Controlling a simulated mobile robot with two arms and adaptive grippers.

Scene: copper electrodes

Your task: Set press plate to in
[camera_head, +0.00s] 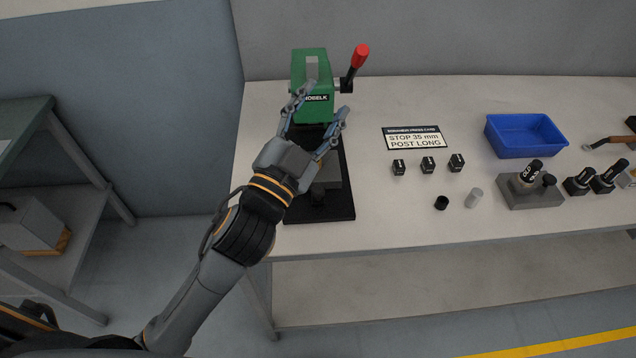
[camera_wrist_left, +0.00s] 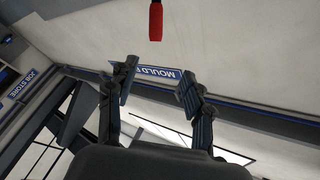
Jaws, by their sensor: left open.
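A green press (camera_head: 312,84) labelled NOBELK stands at the back left of the bench, with a lever ending in a red grip (camera_head: 361,55) on its right side. The red grip also shows at the top of the left wrist view (camera_wrist_left: 155,20). A black base plate (camera_head: 340,207) lies in front of the press. My left gripper (camera_head: 319,104) is open and empty, in front of the press head with its fingers pointing up toward it. My forearm and gripper hide part of the base and the lower press. I cannot tell whether the fingers touch the press. My right gripper is not in view.
A sign reading STOP 35 mm POST LONG (camera_head: 414,138) lies right of the press. Several small black blocks (camera_head: 428,164), a black cap (camera_head: 441,203) and a grey cylinder (camera_head: 474,198) stand nearby. A blue bin (camera_head: 525,153) and a grey holder (camera_head: 530,195) are further right.

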